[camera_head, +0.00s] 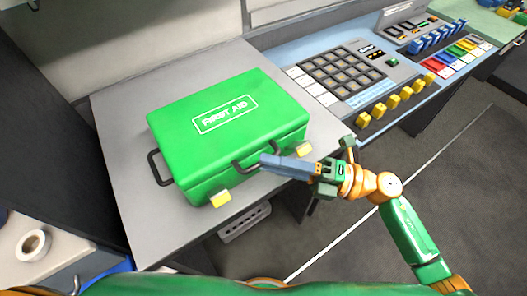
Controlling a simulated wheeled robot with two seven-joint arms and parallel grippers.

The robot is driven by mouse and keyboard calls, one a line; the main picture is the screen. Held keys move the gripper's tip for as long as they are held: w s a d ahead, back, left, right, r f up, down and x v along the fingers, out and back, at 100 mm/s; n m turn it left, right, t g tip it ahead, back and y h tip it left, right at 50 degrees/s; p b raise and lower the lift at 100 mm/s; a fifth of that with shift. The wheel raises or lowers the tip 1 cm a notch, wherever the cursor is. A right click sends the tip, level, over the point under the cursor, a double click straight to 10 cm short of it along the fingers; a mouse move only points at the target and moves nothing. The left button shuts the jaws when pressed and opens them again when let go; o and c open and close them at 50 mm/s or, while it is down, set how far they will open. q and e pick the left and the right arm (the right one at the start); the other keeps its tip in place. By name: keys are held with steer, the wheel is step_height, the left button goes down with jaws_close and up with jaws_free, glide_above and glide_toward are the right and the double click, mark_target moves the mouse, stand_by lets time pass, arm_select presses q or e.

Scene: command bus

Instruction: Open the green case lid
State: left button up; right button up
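The green first aid case (225,130) sits on a grey tabletop with its lid down. White "FIRST AID" lettering is on top. A yellow latch (220,198) is at the near left of its front side, and another yellow latch (303,149) is at the front right. A black handle (240,166) is on the front between them, and another black handle (152,168) is on the left side. My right gripper (268,160) reaches in from the right, its blue-grey fingers overlapping the front handle's right end. Contact and finger gap are unclear. My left gripper is out of view.
The grey tabletop (120,125) is bare around the case. To the right is a control console (300,62) with black keys, yellow switches and coloured buttons. A white tape roll (33,245) lies on a surface at lower left. Dark open floor (465,190) lies to the right.

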steer(key=a, duration=0.2)
steer(key=shift+w+a, duration=0.15)
steer(key=shift+a, duration=0.15)
steer(key=shift+d, duration=0.2)
jaws_close()
steer(key=shift+r, duration=0.1)
stand_by(0.8)
